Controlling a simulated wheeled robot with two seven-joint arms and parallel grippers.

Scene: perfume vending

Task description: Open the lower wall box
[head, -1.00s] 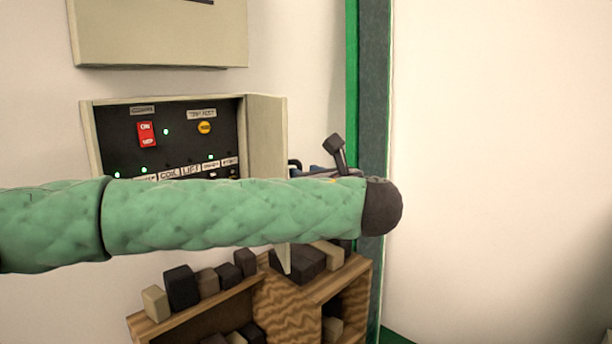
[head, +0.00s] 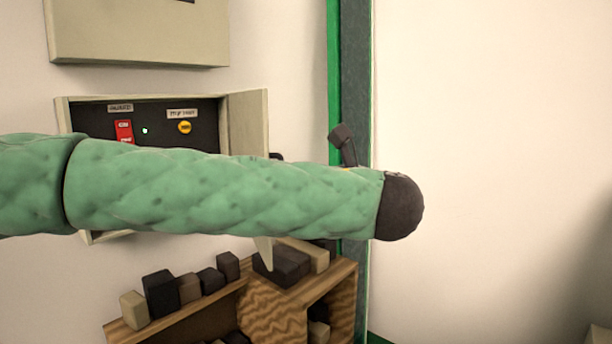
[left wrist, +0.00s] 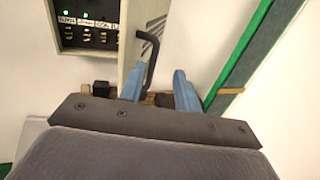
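A red switch (head: 124,131) and a yellow button (head: 185,127) show inside. Its pale door (head: 247,118) is swung out on the right side; my left arm hides its middle. In the left wrist view, the door (left wrist: 132,45) carries a dark bent handle (left wrist: 150,60). My left gripper (left wrist: 158,88) has its blue fingers apart, the left one overlapping the door and handle in the picture. Whether it touches them is unclear. In the head view that gripper is mostly hidden behind my arm. My right gripper is out of view.
An upper wall box (head: 140,35) is above, shut. A wooden shelf (head: 275,310) with several dark and tan blocks stands below. A green and grey post (head: 355,80) runs up to the right of the box. The wall further right is bare.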

